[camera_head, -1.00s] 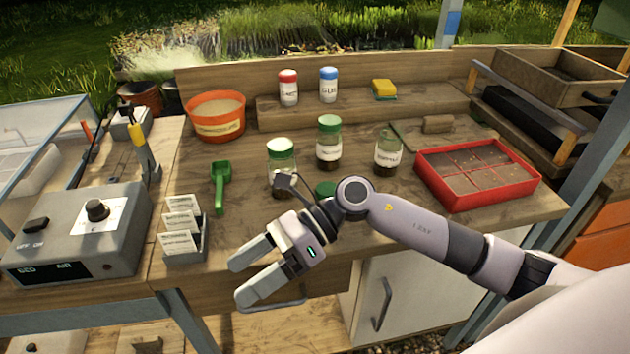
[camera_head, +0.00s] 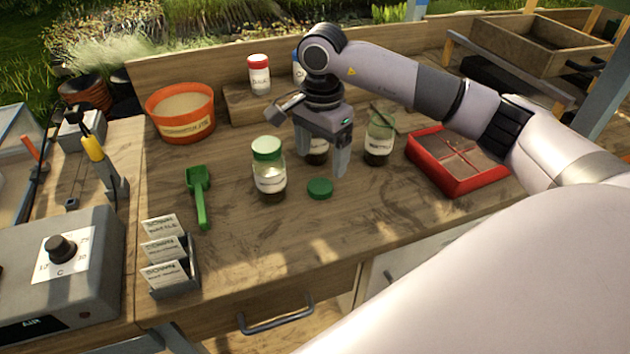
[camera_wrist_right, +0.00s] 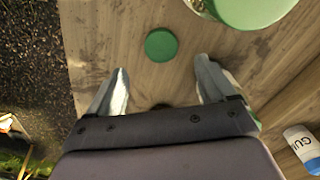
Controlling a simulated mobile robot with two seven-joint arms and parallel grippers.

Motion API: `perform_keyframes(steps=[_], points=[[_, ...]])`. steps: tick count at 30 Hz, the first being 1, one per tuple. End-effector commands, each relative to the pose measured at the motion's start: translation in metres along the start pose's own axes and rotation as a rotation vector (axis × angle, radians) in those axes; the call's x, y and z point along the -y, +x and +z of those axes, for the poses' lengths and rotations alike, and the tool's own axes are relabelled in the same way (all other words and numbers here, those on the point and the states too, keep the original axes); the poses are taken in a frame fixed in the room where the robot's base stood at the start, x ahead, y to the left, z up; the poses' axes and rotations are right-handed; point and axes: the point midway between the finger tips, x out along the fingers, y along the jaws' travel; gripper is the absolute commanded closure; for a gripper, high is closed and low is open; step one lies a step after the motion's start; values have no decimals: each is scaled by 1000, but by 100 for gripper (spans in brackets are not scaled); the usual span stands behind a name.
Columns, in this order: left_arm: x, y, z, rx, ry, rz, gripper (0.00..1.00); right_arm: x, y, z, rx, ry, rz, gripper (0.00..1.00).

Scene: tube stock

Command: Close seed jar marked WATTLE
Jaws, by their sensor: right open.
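A loose green lid (camera_head: 320,188) lies flat on the bench. It also shows in the right wrist view (camera_wrist_right: 161,45). A lidless glass jar (camera_head: 378,140) with dark contents stands upright to the right; its label is too small to read. A jar with a green lid (camera_head: 268,172) stands left of the loose lid. Another jar (camera_head: 317,155) is mostly hidden behind my right gripper (camera_head: 321,160). The right gripper is open and empty, fingers pointing down, above and behind the loose lid. In the wrist view its fingers (camera_wrist_right: 160,82) are spread wider than the lid, apart from it. My left gripper is out of view.
A red-lidded jar (camera_head: 259,75) and a blue-lidded jar (camera_wrist_right: 303,150) stand behind. A green scoop (camera_head: 199,195), card holder (camera_head: 170,265) and orange tub (camera_head: 180,112) are left. A red seed tray (camera_head: 460,180) is right. Bench in front of the lid is clear.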

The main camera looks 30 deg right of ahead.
Motion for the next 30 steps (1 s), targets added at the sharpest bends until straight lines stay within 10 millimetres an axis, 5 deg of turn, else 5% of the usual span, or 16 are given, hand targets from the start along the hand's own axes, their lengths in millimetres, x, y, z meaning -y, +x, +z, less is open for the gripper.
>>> perform_keyframes(steps=[23, 30], points=[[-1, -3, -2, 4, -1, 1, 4, 1, 21, 2, 4, 1, 0, 16], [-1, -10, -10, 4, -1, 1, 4, 2, 54, 3, 6, 1, 4, 16]])
